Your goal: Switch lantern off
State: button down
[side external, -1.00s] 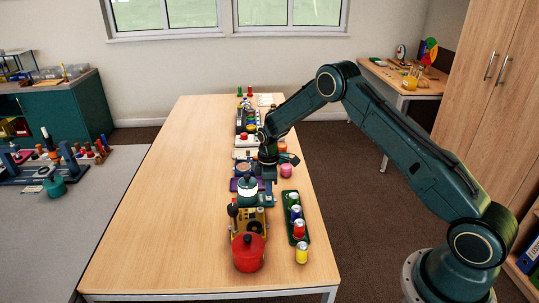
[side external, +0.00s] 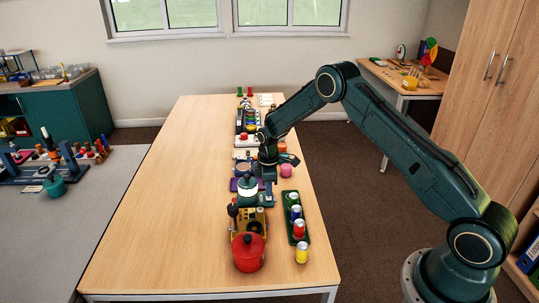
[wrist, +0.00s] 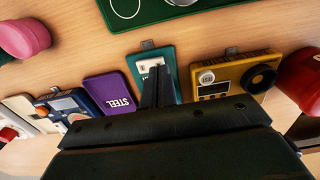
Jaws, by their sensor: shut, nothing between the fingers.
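The lantern (side external: 247,191) is a dark teal body with a bright white glowing band, standing mid-table in the side view. Its teal base (wrist: 134,65) shows in the wrist view, with a white switch plate (wrist: 150,64) at its far end. My gripper (side external: 270,196) is shut and empty, pointing down beside the lantern at its right. In the wrist view the shut fingertips (wrist: 156,72) are over or at the switch plate and cover part of it. I cannot tell whether they touch it.
A yellow tester (wrist: 232,76) sits close to the base on one side, and a purple STEEL tray (wrist: 110,93) on the other. A red pot (side external: 248,253) and a green battery rack (side external: 304,238) stand nearer. The table's left half is clear.

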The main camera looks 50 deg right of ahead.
jog(key=shift+f, duration=0.85)
dwell(0.7)
jog(key=shift+r, duration=3.5)
jog(key=shift+r, duration=0.1)
notch_tip(320, 180, up, 16)
jog(key=m+t, duration=0.2)
send_over(269, 198)
jog(key=s+a, duration=0.4)
jog(key=s, duration=0.1)
jog(key=s+a+r+m, duration=0.2)
jog(key=s+a+r, duration=0.1)
jog(key=s+r, duration=0.65)
jog(key=s+a+r+m+t, duration=0.1)
jog(key=s+m, duration=0.1)
jog(key=s, duration=0.9)
jog(key=s+a+r+m+t, duration=0.2)
jog(key=s+m, duration=0.1)
jog(key=s, duration=0.8)
jog(key=shift+s+a+r+t, duration=0.2)
jog(key=shift+s+r+t, duration=0.05)
jog(key=shift+r+t, duration=0.05)
